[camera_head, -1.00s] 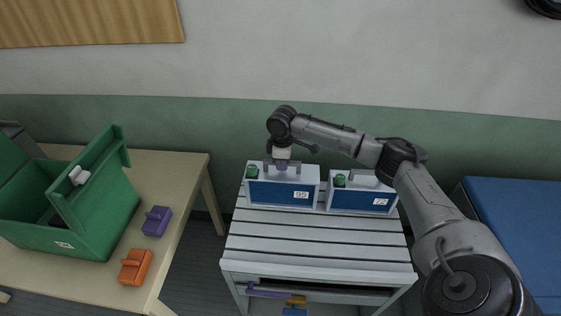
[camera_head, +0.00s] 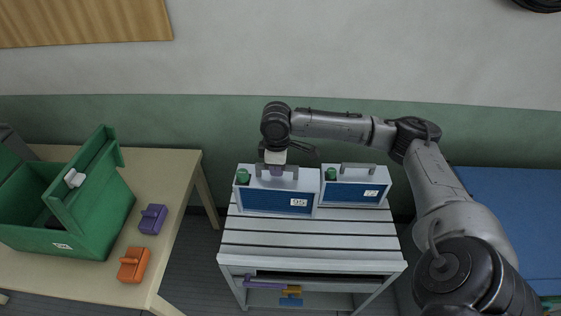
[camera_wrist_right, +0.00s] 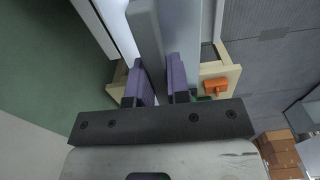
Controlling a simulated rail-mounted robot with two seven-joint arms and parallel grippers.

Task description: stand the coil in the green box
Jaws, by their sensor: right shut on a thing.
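My right gripper (camera_head: 277,172) is shut on the top handle of a grey-framed unit with a blue front marked 95 (camera_head: 265,200); this looks like the coil. In the right wrist view the gripper's purple fingertips (camera_wrist_right: 160,82) pinch the grey handle bar (camera_wrist_right: 147,40). The unit hangs upright over the slatted grey table, close beside a similar one marked 72 (camera_head: 352,190); its exact height is hard to tell. The green box (camera_head: 85,235) stands on the beige table at left with its lid raised. Its inside is partly hidden. My left gripper is out of view.
On the beige table (camera_head: 178,165), a purple block (camera_head: 152,219) and an orange block (camera_head: 133,264) lie right of the green box. A floor gap separates it from the slatted table (camera_head: 310,243). A blue surface (camera_head: 515,215) is at right.

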